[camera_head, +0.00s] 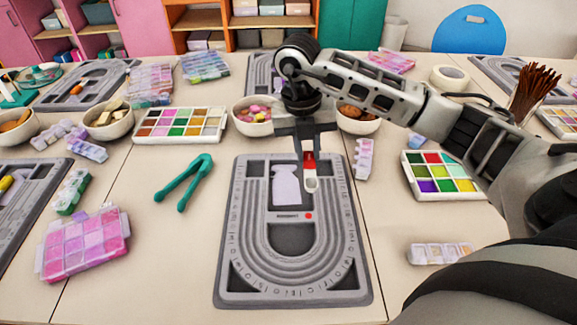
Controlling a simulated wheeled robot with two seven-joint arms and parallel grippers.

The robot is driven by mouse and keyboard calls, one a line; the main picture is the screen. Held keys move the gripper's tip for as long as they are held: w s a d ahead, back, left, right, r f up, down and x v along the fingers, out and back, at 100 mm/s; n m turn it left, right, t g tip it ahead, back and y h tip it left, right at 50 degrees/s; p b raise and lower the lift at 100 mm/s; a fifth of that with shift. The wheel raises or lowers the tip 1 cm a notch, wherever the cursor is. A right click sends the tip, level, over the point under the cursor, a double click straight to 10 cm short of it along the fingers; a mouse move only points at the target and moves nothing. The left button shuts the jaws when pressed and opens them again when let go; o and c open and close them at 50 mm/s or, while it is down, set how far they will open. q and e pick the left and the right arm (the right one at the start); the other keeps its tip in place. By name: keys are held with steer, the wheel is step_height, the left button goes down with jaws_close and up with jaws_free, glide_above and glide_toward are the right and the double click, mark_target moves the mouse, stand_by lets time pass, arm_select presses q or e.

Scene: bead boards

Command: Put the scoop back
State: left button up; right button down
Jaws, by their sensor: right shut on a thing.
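A lavender scoop-shaped piece (286,188) shows over the upper middle compartment of the grey bead board (236,262). Its narrow end points away from me. My right gripper (309,152) reaches down from the upper right, just right of that piece, above the board's upper right part. It is shut on a small red and white thing (309,162) that points down. Whether the pale end touches the board I cannot tell. A red round spot (308,215) shows on the board below it. My left gripper is not in view.
Green tweezers (183,184) lie left of the board. A pink bead box (84,242) is at the front left. Bead trays (180,125) and (440,176) stand to both sides. A bowl of beads (252,116) stands behind the board.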

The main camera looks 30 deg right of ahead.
glide_above(291, 181)
steer(key=f, duration=0.6)
steer(key=shift+w+a, duration=0.1)
steer(key=shift+a, duration=0.2)
step_height(291, 181, down, 3)
steer(key=shift+f, duration=0.1)
steer(key=shift+f+b, duration=0.3)
steer(key=shift+f, duration=0.2)
steer(key=c, duration=1.3)
jaws_free()
steer(key=r, duration=0.4)
steer(key=a+r, duration=0.1)
steer(key=r, duration=0.8)
steer(key=shift+w+a, duration=0.15)
steer(key=shift+w, duration=0.2)
